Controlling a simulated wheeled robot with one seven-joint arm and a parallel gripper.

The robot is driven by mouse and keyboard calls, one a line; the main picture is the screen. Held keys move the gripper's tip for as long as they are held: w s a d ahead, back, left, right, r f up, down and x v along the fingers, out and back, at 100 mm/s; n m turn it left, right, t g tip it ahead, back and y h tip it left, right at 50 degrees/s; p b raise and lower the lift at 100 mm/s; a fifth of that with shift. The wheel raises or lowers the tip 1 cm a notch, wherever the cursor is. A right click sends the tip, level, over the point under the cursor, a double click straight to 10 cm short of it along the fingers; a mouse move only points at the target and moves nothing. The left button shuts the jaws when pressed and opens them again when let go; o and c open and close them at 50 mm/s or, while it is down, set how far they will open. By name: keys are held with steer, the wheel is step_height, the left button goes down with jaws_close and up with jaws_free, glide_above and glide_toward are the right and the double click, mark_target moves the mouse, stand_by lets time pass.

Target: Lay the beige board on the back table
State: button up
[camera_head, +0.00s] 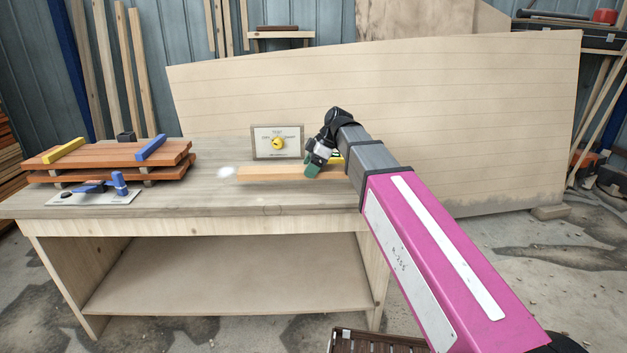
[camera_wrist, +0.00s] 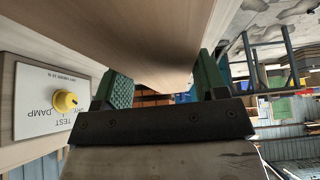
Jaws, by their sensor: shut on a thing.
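The beige board (camera_head: 275,173) is a pale, narrow plank over the right part of the wooden workbench (camera_head: 215,204). My gripper (camera_head: 314,163) is shut on it near its right end, with green finger pads. In the wrist view the board (camera_wrist: 140,35) runs up between the green fingers of the gripper (camera_wrist: 163,88). The board is roughly level, close to the bench top; I cannot tell whether it touches. My arm hides its far right end.
A panel with a yellow knob (camera_head: 278,143) stands just behind the board. Stacked reddish-brown boards (camera_head: 110,160) and a plate with blue parts (camera_head: 95,195) occupy the bench's left side. A large beige sheet (camera_head: 480,110) stands behind. The bench's front middle is clear.

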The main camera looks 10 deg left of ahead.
mark_target(314, 188)
steer(key=shift+w+d+f, duration=0.15)
steer(key=shift+d+f, duration=0.15)
steer(key=shift+d, duration=0.15)
steer(key=shift+f, duration=2)
steer(key=o, duration=1.3)
steer(key=shift+c, duration=0.2)
steer(key=v, duration=1.2)
